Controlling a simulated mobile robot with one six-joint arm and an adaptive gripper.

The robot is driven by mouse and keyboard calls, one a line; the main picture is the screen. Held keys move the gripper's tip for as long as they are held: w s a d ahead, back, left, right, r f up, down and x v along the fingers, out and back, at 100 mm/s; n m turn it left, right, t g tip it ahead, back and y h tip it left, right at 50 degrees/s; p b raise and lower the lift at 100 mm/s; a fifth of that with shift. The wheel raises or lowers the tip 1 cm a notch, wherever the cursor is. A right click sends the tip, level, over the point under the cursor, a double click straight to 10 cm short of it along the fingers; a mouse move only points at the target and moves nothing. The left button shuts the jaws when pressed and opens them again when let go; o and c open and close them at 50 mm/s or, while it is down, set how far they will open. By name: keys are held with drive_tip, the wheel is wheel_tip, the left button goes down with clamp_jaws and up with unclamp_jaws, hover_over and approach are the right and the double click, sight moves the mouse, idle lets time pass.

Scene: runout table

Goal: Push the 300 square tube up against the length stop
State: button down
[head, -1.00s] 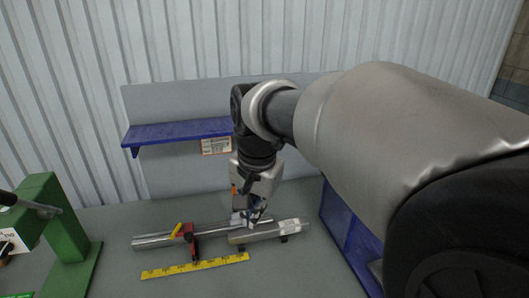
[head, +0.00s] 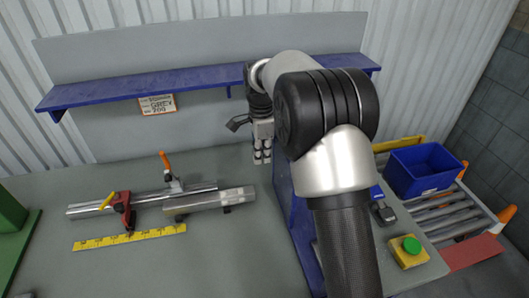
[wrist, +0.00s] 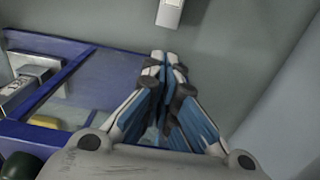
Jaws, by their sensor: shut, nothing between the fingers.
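The pale grey square tube (head: 212,202) lies on the table in front of a shiny rail (head: 88,208) in the head view. A red stop with a yellow handle (head: 123,205), which looks like the length stop, sits on the rail. A gap shows between it and the tube's left end. My gripper (head: 262,160) is shut and empty, beyond the tube's right end and apart from it. In the wrist view its fingertips (wrist: 163,58) are together. A pale bar end (wrist: 170,12) shows ahead of them, probably the tube.
A clamp with an orange handle (head: 168,168) stands at the rail. A yellow ruler (head: 128,238) lies in front. A blue shelf (head: 130,92) runs behind. A blue panel (head: 285,215), a roller conveyor with a blue bin (head: 424,170) and a green button (head: 410,247) are at right.

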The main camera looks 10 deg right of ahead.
sight(225, 195)
wheel_tip(225, 195, down, 15)
drive_tip(key=b, duration=0.4)
drive_tip(key=shift+d, duration=0.15)
drive_tip(key=a+p, duration=0.3)
drive_tip(key=a, duration=0.8)
drive_tip(key=shift+a+r+p, duration=0.1)
drive_tip(key=shift+a+p, duration=0.2)
drive_tip(key=shift+a, duration=0.55)
